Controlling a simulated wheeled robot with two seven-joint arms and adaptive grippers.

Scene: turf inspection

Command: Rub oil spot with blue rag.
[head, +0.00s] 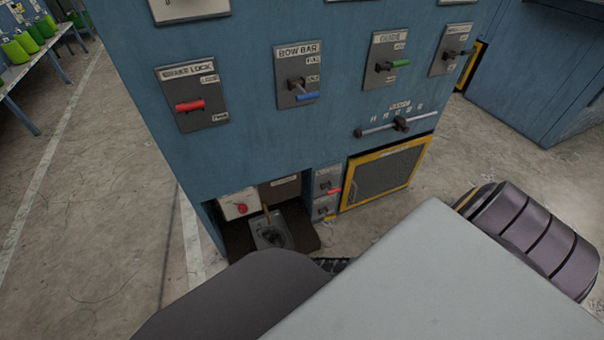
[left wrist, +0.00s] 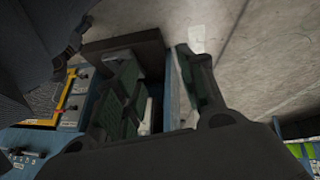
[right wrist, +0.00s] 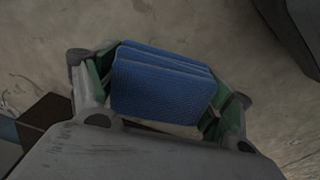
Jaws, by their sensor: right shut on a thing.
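The blue rag (right wrist: 163,85) is a folded, layered block in the right wrist view. My right gripper (right wrist: 160,95) is shut on it, with a finger at each side. The rag is held above the concrete floor. In the head view the rag and both grippers are hidden behind my own arm parts. A dark patch (head: 275,238) shows on a grey plate in the low opening of the blue cabinet; I cannot tell whether it is the oil spot. My left gripper (left wrist: 160,90) is open, its fingers apart, near the cabinet's brown ledge (left wrist: 125,44).
The blue cabinet (head: 225,145) carries several levers, including a red brake lock handle (head: 190,105). A yellow-framed mesh panel (head: 385,180) is low on its right. A bench with green containers (head: 15,50) stands far left. The concrete floor at left is clear.

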